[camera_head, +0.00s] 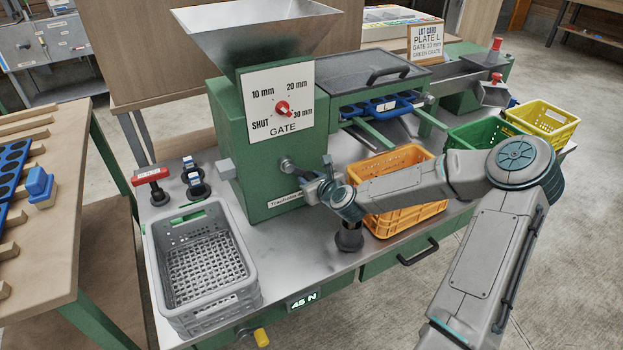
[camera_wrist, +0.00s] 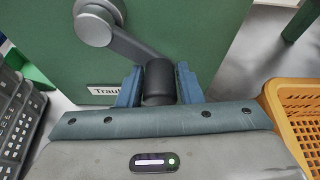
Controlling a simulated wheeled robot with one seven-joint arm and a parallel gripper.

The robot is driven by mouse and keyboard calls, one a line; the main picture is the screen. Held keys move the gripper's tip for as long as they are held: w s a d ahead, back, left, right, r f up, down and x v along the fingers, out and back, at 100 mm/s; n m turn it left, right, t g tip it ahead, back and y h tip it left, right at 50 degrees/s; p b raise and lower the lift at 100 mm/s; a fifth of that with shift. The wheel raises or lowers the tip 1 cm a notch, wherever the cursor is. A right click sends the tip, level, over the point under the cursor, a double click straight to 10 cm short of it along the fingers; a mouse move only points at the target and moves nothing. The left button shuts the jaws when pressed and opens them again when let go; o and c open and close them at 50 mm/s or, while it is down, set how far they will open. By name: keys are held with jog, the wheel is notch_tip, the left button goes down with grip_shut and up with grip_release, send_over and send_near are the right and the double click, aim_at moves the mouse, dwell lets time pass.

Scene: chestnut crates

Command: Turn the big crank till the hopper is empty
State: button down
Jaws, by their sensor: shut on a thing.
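The big crank is on the front of the green machine (camera_head: 262,190). Its hub (camera_wrist: 94,24) and dark arm (camera_wrist: 135,48) show in the wrist view, and the hub (camera_head: 287,165) also shows in the head view. My gripper (camera_wrist: 158,85) is shut on the crank's black handle (camera_wrist: 159,76), one jaw on each side. In the head view my gripper (camera_head: 322,187) is at the crank, and the handle is mostly hidden. The metal hopper (camera_head: 255,30) stands on top of the machine. I cannot tell what is inside it. The gate knob (camera_head: 282,108) is red.
A grey crate (camera_head: 160,275) stands left of the machine, beside a red-handled tool (camera_head: 151,176). An orange crate (camera_head: 425,157) stands close behind my forearm; green (camera_head: 462,138) and yellow (camera_head: 560,134) crates stand farther right. A display (camera_head: 303,301) on the bench front reads 45 N.

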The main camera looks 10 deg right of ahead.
jog(key=shift+w+r, duration=0.15)
jog(key=shift+r, duration=0.15)
jog(key=c, duration=1.1)
grip_release()
jog(key=shift+f, duration=0.1)
notch_tip(320, 180, up, 5)
jog(key=shift+w+d+f+p, duration=0.1)
jog(key=shift+d+p, duration=0.05)
jog(key=shift+p, duration=0.5)
jog(key=s+d+r+p, duration=0.2)
jog(key=s+d+r, duration=0.4)
jog(key=d, duration=0.4)
jog(key=shift+r, duration=0.1)
